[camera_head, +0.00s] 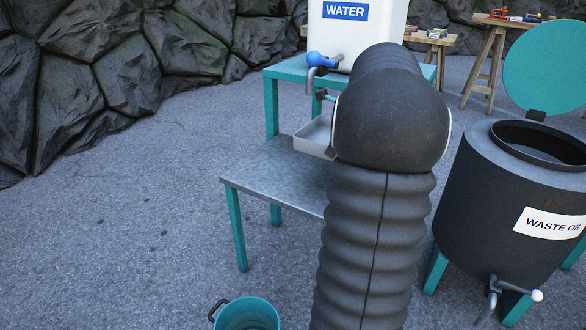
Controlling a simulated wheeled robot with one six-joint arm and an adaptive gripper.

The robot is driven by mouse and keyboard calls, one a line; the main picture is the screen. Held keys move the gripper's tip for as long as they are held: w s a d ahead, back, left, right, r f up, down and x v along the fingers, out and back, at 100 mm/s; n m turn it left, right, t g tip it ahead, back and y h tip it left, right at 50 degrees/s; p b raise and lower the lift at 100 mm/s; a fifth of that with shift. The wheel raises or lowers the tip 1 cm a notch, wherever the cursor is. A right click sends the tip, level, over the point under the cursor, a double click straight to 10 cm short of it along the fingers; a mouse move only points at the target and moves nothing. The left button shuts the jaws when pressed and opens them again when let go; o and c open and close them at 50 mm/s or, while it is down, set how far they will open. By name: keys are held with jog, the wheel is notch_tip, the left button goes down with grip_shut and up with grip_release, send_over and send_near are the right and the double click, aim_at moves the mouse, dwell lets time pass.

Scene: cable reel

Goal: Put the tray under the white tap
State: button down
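A shallow grey tray (312,142) shows at the left of my dark arm, below the blue tap (318,59) of the white water container. Its right part is hidden behind my arm. I cannot tell whether it rests on the metal table (265,175) or is held above it. The white tap (537,295) is at the lower front of the dark waste oil drum, at the bottom right. My gripper is hidden behind my arm, apart from small dark parts by the tray that may belong to it. Its fingertips do not show.
The waste oil drum (470,215) stands on teal legs, with a round teal lid (545,65) raised behind it. The water container (372,25) stands on a teal stand. A teal bucket (248,314) is at the bottom. Rocks line the left; the paved ground there is clear.

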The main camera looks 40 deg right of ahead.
jog(key=w+a+f, duration=0.2)
jog(key=w, duration=0.1)
jog(key=w+a+f+b, duration=0.1)
jog(key=w+a+f, duration=0.1)
jog(key=w+a, duration=0.1)
jog(key=w+a+f+b, duration=0.1)
jog(key=w+a+f, duration=0.2)
jog(key=shift+f+b, duration=0.6)
jog(key=shift+f, duration=1.3)
jog(key=shift+f, duration=0.15)
jog(key=c, duration=1.3)
grip_release()
